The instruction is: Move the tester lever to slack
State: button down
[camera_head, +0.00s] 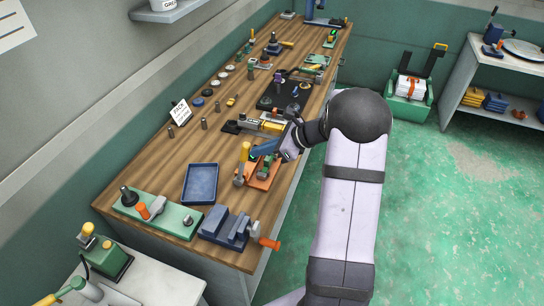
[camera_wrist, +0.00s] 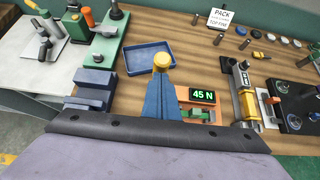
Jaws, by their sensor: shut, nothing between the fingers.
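The tester has an orange base (camera_head: 264,173), and in the wrist view its display (camera_wrist: 203,96) reads 45 N. Its lever has a yellow grip (camera_head: 244,152) and stands nearly upright at the base's left end. In the wrist view the lever's yellow knob (camera_wrist: 163,60) shows just beyond my fingertips; the shaft is hidden behind the fingers. My gripper (camera_head: 253,154) has blue fingers, shut and empty, pointing at the lever from the right. In the wrist view my gripper (camera_wrist: 162,76) is close to the knob; I cannot tell whether it touches.
A blue tray (camera_head: 200,184) lies left of the tester. A blue-grey vise (camera_head: 226,228) and a green fixture (camera_head: 158,217) stand toward the near end of the bench. A yellow-and-grey device (camera_head: 262,124) stands close behind my gripper. Bare wood lies between tray and tester.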

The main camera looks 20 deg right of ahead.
aim_at(248, 144)
jog(key=w+a+r, duration=0.2)
jog(key=w+a, duration=0.4)
jog(key=shift+a+r, duration=0.1)
jog(key=shift+r, duration=0.1)
dwell(0.4)
jog(key=s+d, duration=0.1)
jog(key=s+d+r, duration=0.1)
jog(key=s+d, duration=0.1)
jog(key=shift+d+p, duration=0.2)
jog(key=shift+p, duration=0.1)
notch_tip(248, 144, up, 9)
jog(key=b, duration=0.2)
jog(key=shift+s+r, duration=0.15)
dwell(0.8)
